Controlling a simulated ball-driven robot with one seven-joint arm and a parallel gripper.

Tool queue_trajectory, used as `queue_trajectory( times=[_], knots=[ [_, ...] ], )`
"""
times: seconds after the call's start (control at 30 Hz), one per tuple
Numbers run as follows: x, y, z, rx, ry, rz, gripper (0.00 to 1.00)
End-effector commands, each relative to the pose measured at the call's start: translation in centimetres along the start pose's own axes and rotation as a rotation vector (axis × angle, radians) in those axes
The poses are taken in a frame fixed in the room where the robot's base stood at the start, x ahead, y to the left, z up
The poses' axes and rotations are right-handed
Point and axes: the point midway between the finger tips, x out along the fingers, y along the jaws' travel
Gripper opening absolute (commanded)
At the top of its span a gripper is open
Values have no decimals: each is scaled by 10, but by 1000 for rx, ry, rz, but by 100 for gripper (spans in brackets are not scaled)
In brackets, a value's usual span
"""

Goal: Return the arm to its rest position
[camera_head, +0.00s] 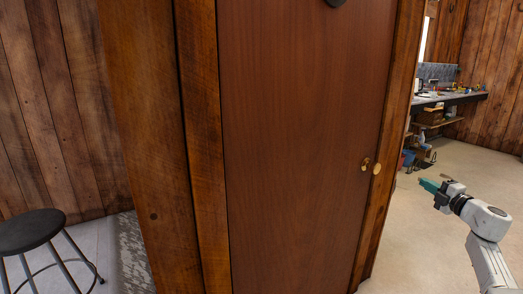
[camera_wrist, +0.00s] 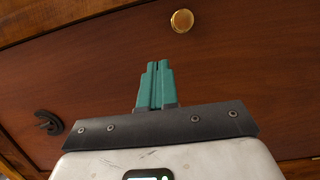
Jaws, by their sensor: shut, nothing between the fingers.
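My gripper (camera_head: 429,185) is at the right of the head view, at the end of my white arm, with teal fingers pointing left toward the door's edge side. In the wrist view my gripper (camera_wrist: 155,66) shows its two teal fingers together, shut and empty. The brown wooden door (camera_head: 290,150) fills the middle of the head view. Its round brass knob (camera_head: 377,168) is left of my gripper and apart from it. The knob (camera_wrist: 182,21) also shows beyond the fingertips in the wrist view.
A black round stool (camera_head: 30,231) stands at the lower left. A workbench (camera_head: 450,98) with boxes and small items stands at the back right. Pale floor (camera_head: 470,165) is open behind my arm. A dark hook-like fitting (camera_wrist: 47,122) is on the door in the wrist view.

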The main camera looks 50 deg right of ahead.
Motion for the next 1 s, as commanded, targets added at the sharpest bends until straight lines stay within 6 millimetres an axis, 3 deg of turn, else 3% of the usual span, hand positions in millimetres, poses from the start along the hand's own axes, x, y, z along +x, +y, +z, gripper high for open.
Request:
queue_trajectory(
  times=[0.27, 0.47, 0.57, 0.73, 0.87, 1.0],
  knots=[
    [40, 1, -46, 80, -36, 73, 0],
    [76, -5, -103, 203, -89, 134, 0],
    [92, -13, -145, 303, -129, 156, 0],
    [103, -47, -239, 553, -227, 129, 0],
    [88, -86, -310, 743, -313, 30, 0],
    [49, -133, -384, 909, -402, -142, 0]
  ],
)
